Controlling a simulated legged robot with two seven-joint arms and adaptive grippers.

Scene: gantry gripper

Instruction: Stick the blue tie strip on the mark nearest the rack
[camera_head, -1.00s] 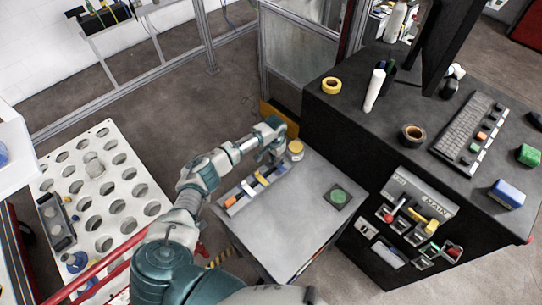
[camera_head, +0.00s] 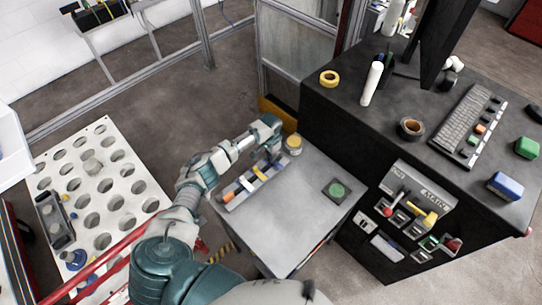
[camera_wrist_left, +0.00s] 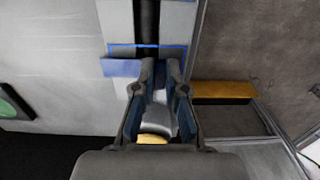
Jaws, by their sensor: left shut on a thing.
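My left gripper (camera_head: 274,154) is over the far end of a narrow grey strip holder (camera_head: 236,203) on the grey cart top (camera_head: 290,220). In the left wrist view its two fingers (camera_wrist_left: 160,68) are close together. A flat blue strip (camera_wrist_left: 120,67) sticks out to the left of the fingertips; the rest of it is hidden by them. Thin blue lines (camera_wrist_left: 148,46) cross the pale surface just beyond the fingertips. Orange (camera_head: 228,196) and yellow (camera_head: 260,173) pieces lie on the holder. I cannot make out a separate rack. My right gripper is not in view.
A yellow-topped jar (camera_head: 293,146) stands close to my left gripper at the cart corner. A green round button (camera_head: 337,190) sits at the cart's right. A black console (camera_head: 330,120) borders the cart, and a white perforated board (camera_head: 110,205) is at left.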

